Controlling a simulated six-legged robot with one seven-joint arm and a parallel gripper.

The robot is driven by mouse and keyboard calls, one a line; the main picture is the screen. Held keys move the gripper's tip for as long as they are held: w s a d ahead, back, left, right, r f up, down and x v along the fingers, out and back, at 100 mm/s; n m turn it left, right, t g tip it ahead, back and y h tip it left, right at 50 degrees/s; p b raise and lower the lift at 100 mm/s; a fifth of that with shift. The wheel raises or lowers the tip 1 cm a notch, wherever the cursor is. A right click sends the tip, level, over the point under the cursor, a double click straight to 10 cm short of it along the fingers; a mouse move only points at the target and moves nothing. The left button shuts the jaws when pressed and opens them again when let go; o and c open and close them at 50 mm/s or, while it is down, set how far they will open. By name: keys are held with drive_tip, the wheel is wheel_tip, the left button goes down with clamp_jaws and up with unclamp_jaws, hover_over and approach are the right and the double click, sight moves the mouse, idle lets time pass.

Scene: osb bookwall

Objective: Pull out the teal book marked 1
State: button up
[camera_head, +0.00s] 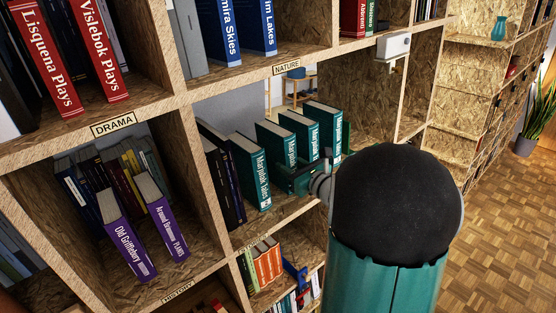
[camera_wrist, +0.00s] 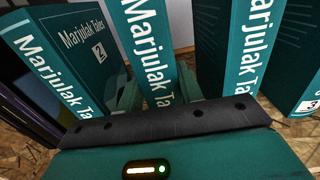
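A row of teal books titled Marjulak Tales stands in the Nature compartment in the head view. In the wrist view, the left teal book (camera_wrist: 95,55) shows a 2 on its cover, and the right teal book (camera_wrist: 290,50) shows a 3. My gripper (camera_head: 298,178) is partly hidden by my arm in the head view.
Dark books (camera_head: 222,175) stand left of the teal row. The wooden shelf board (camera_head: 262,222) lies beneath, and a divider (camera_head: 200,180) closes the left side. A white box (camera_head: 393,46) is fixed on the right. Parquet floor (camera_head: 500,230) is open at right.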

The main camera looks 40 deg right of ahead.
drive_tip(key=shift+r, duration=0.1)
drive_tip(key=shift+c, duration=0.4)
drive_tip(key=shift+s, duration=1.6)
drive_tip(key=o, duration=1.2)
drive_tip(key=shift+c, duration=0.6)
drive_tip(key=shift+w, duration=1)
